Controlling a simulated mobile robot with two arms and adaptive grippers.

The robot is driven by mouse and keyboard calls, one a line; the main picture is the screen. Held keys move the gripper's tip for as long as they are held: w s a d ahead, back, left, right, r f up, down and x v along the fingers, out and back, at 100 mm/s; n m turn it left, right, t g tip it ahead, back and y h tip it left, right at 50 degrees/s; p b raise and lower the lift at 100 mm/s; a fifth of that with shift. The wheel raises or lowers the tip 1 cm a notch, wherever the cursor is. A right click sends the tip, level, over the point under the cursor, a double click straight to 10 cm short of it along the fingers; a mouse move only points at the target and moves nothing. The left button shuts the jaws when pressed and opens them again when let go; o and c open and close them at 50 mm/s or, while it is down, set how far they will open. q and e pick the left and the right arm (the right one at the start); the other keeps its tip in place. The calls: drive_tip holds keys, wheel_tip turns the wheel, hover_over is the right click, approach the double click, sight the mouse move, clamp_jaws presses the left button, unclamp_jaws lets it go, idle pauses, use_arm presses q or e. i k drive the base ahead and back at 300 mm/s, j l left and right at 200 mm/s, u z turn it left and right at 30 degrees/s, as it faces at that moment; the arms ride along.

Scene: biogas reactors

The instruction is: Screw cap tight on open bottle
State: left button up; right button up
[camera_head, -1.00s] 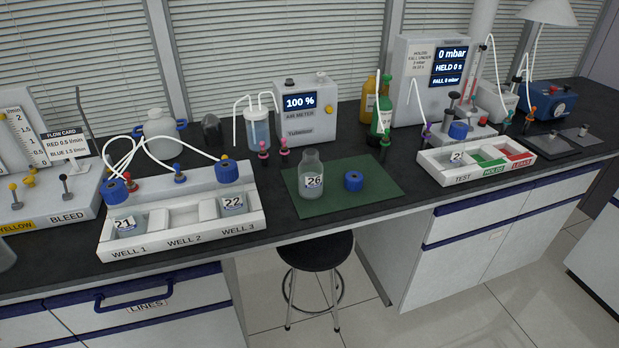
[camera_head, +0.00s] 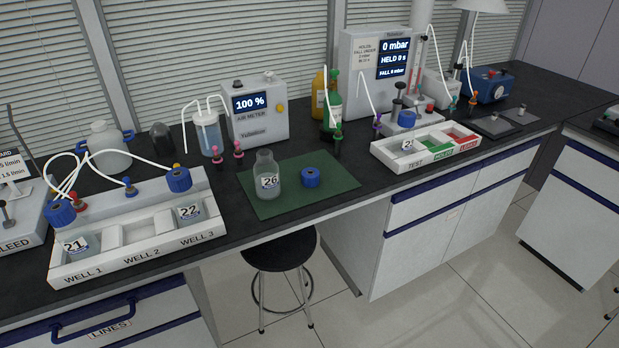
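An open clear bottle (camera_head: 266,178) labelled 26 stands upright on the green mat (camera_head: 288,205). A blue screw cap (camera_head: 310,177) lies on the same mat, just right of the bottle and apart from it. Bottle 26 has no cap on its neck. Neither of my grippers shows in the head view.
A white tray (camera_head: 140,259) with wells holds capped bottles 21 and 22 at the left. A TEST/HOLDS/LEAKS tray (camera_head: 425,161) with a capped bottle stands at the right. An air meter (camera_head: 257,112) and pink-topped fittings are behind the mat. A black stool (camera_head: 279,252) stands in front.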

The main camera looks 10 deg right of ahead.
sight(266, 169)
drive_tip(key=i+l+u, duration=0.1)
drive_tip(key=l, duration=0.25)
drive_tip(key=i+l+u, duration=0.15)
drive_tip(key=l, duration=0.2)
drive_tip(key=i+l+u, duration=0.1)
drive_tip(key=l, duration=0.25)
drive_tip(key=i+l+u, duration=0.1)
drive_tip(key=l, duration=0.25)
drive_tip(key=i+l+u, duration=0.15)
drive_tip(key=l, duration=0.25)
